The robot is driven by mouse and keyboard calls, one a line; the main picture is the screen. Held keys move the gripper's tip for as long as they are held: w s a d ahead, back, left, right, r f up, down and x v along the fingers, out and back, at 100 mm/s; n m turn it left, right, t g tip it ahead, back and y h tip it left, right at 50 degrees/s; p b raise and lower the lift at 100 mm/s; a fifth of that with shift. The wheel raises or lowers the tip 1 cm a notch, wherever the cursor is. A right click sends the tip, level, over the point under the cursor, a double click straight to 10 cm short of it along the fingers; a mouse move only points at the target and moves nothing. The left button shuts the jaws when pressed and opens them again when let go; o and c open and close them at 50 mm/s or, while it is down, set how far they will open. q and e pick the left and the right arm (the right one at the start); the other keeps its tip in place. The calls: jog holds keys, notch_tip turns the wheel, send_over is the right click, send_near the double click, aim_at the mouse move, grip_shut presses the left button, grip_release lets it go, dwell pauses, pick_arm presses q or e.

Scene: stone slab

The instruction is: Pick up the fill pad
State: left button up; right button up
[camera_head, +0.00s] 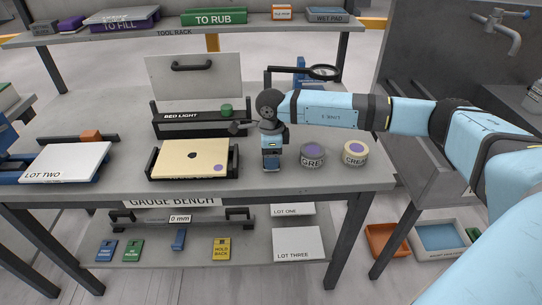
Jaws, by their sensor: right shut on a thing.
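My right gripper (271,163) points down at the front of the bench, between the stone slab and the grey tin. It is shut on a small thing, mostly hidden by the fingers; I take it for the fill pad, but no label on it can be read. I cannot tell whether it touches the bench top. The cream stone slab (185,165) lies in a black holder left of the gripper, with a dark pit and a purple dot on it. My left gripper is not in view.
Right of the gripper stand a grey tin (312,155) and a cream tin (355,153). Behind are the black bed light (185,124) and a magnifier (324,72). A LOT TWO panel (65,162) lies left. The tool rack (175,33) runs along the back.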

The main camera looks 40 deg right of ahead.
notch_tip(320, 180, up, 20)
jog(key=shift+p, duration=0.35)
jog(key=o, duration=0.4)
jog(key=shift+f, duration=0.1)
jog(key=shift+c, duration=1.4)
